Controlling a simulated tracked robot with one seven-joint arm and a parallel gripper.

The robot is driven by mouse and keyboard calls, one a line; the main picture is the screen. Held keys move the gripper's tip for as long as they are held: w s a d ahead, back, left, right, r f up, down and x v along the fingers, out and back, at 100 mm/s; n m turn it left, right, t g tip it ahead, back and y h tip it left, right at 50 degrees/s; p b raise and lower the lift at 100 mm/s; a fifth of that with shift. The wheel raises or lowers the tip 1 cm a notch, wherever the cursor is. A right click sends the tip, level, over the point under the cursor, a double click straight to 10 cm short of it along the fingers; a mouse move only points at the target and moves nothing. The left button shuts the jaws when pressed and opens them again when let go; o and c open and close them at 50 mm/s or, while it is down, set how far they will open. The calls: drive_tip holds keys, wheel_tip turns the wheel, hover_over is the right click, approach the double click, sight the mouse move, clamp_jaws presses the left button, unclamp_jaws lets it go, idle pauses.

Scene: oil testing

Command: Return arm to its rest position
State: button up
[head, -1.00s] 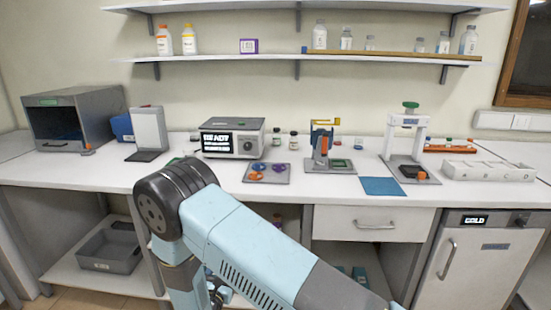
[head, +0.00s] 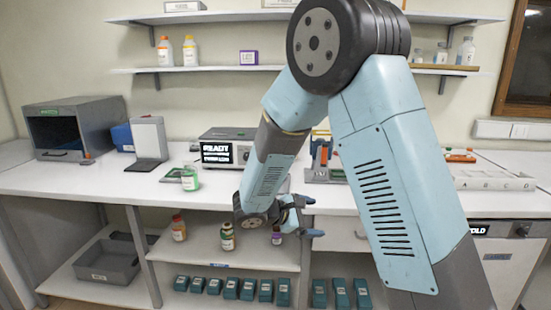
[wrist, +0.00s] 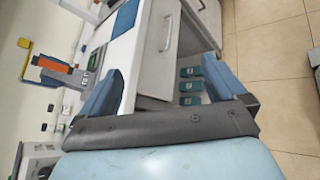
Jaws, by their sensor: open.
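My arm is raised and bent, its light-blue links covering the right middle of the head view. My gripper (head: 306,216) hangs in front of the bench's front edge, near the drawer. In the wrist view my gripper (wrist: 160,82) shows its two blue fingers spread apart with nothing between them. The drawer front (wrist: 160,45) and the floor (wrist: 265,75) lie beyond the fingers.
Bottles stand on the shelf below (head: 200,252), close to my gripper. Teal boxes (head: 230,289) line the bottom. Wall shelves hang behind my arm.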

drive_tip(key=s+d+r+m+g+y, duration=0.5)
drive_tip(key=s+d+r+m, duration=0.45)
drive_tip(key=s+d, duration=0.3)
drive_tip(key=s+r+m+t+y, duration=0.4)
drive_tip(key=s+r+m+y, duration=0.2)
drive_tip(key=s, duration=0.7)
drive_tip(key=shift+s+d+r+m+y, duration=0.4)
drive_tip(key=shift+r+y, duration=0.1)
drive_tip(key=shift+r, duration=0.8)
